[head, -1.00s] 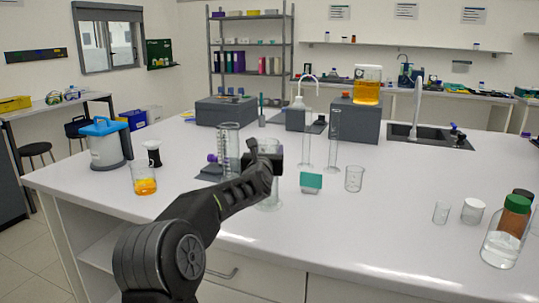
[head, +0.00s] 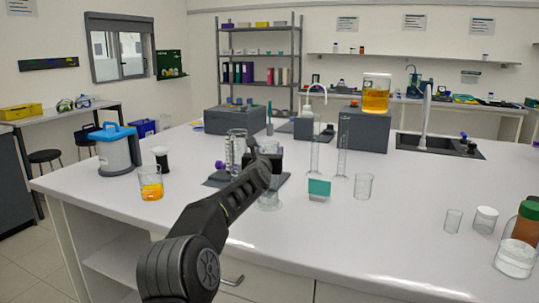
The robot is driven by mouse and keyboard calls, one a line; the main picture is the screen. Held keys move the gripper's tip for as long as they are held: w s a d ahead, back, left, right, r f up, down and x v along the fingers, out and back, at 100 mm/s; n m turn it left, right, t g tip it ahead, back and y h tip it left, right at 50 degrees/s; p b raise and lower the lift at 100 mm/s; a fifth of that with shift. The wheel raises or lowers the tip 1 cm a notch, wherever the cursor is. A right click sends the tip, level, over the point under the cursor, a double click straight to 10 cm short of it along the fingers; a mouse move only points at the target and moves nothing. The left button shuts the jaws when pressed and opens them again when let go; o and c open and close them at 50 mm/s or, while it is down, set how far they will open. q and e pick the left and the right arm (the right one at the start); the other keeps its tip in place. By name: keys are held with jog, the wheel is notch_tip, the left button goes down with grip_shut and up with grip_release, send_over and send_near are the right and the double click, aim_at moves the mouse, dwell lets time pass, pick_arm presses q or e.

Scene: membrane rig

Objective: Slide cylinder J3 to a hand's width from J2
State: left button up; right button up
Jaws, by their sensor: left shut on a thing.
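My left gripper (head: 266,160) is shut on a clear glass cylinder (head: 269,199), which appears to stand upright on the white bench. My gripper and wrist hide its upper part. Two tall, thin glass cylinders stand to its right: one (head: 315,150) behind a teal block and another (head: 342,158) just right of that. I cannot read any label, so I cannot tell which cylinder is J2 or J3. My right gripper is not in view.
A glass column on a dark stand (head: 236,148) is close behind and left of the held cylinder. An orange-liquid beaker (head: 151,184) is at left. The bench front (head: 350,250) is clear.

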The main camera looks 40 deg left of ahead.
pick_arm(q)
jog(key=shift+a, duration=0.15)
jog(key=shift+w+a, duration=0.2)
jog(key=shift+a, duration=0.35)
jog(key=shift+w+a, duration=0.2)
jog(key=shift+a, duration=0.35)
jog(key=o, duration=1.8)
